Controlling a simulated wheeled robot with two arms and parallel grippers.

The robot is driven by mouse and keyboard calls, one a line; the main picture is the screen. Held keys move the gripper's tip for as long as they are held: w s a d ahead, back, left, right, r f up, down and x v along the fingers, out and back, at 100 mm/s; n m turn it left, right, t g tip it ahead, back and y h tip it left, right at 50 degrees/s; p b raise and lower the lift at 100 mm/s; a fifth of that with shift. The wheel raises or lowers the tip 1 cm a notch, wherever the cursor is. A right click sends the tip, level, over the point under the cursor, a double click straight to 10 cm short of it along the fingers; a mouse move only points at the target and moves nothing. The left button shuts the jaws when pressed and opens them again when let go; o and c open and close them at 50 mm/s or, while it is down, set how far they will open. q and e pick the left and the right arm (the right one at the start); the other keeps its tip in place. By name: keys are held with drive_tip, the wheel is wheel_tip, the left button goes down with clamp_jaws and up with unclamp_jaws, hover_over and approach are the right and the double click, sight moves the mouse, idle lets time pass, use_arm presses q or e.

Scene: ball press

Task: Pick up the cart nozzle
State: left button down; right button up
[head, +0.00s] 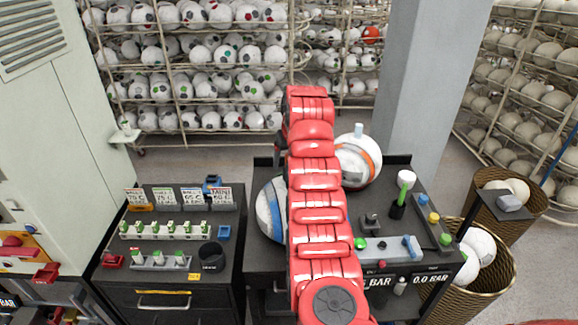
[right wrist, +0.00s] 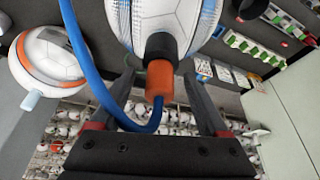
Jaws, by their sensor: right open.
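In the right wrist view, the nozzle (right wrist: 159,78) has an orange collar and a black end, with a blue hose (right wrist: 88,62) looping by it. Its black end is against, or in front of, a white ball with blue stripes (right wrist: 172,18); I cannot tell if they touch. My right gripper (right wrist: 157,70) is open, with one finger on each side of the nozzle and visible gaps. In the head view, the red arm hides the gripper and nozzle, and partly covers the blue-striped ball (head: 268,212). My left gripper is not in view.
A white ball with an orange stripe (head: 359,162) and pale blue stem sits right of the arm on the dark cart (head: 262,262). A control panel (head: 395,249) is at the front right. A side cabinet (head: 135,272), woven baskets (head: 492,285) and ball racks (head: 185,62) surround it.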

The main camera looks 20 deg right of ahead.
drive_tip(key=shift+s+r, duration=0.25)
drive_tip(key=shift+s, duration=0.1)
drive_tip(key=c, duration=0.5)
drive_tip(key=shift+f, duration=0.1)
clamp_jaws()
drive_tip(key=shift+r, duration=0.2)
